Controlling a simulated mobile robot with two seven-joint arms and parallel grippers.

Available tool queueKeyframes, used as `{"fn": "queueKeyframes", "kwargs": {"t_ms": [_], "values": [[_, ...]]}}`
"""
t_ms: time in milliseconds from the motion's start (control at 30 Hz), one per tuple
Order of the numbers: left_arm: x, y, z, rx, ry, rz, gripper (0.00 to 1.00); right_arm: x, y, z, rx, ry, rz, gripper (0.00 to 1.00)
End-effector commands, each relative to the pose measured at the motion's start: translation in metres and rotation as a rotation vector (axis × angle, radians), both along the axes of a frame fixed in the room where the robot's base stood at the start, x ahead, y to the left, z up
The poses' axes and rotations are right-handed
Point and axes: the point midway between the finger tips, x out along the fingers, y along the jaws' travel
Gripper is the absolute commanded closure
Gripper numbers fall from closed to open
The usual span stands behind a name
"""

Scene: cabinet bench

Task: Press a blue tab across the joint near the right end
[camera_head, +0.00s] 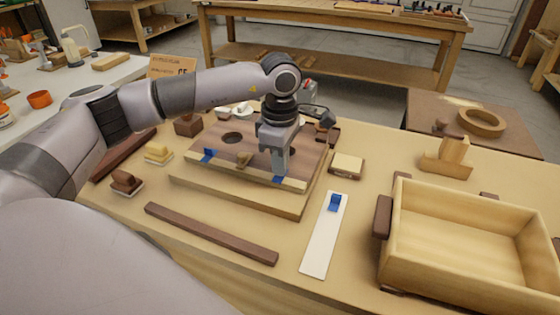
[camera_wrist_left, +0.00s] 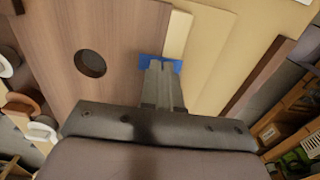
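A brown panel (camera_head: 222,131) with a dark round hole lies on a pale board, with a light strip (camera_head: 240,172) along its front edge. A blue tab (camera_head: 278,179) lies near the strip's right end; in the left wrist view this tab (camera_wrist_left: 146,60) spans the panel and strip. My left gripper (camera_head: 279,172) points down at it, fingers together, fingertips at or just above the tab; contact cannot be told. Another blue tab (camera_head: 208,155) lies across the joint's left end. A third blue tab (camera_head: 335,203) sits on a white strip (camera_head: 321,245). My right gripper is out of view.
A wooden crate (camera_head: 470,290) stands at the right. A dark bar (camera_head: 210,233) lies in front of the board. Small blocks (camera_head: 158,153) sit at the left, and a pale-topped block (camera_head: 346,165) sits right of the board. Bare bench shows around the white strip.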

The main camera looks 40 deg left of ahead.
Motion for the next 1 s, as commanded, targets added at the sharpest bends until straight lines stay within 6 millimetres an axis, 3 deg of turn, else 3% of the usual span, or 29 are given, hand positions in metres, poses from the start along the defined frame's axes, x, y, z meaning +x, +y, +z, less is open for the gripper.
{"fn": "queueKeyframes", "kwargs": {"t_ms": [900, 933, 1000], "values": [[-0.0024, -0.0008, -0.0044, 0.001, 0.012, -0.003, 1.00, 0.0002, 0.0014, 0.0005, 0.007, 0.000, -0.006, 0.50], [-0.0024, -0.0008, -0.0044, 0.001, 0.012, -0.003, 0.95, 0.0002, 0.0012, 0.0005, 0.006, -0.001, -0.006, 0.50], [-0.0022, -0.0009, -0.0041, 0.002, 0.011, -0.003, 0.73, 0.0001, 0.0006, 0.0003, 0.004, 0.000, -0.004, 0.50]]}}
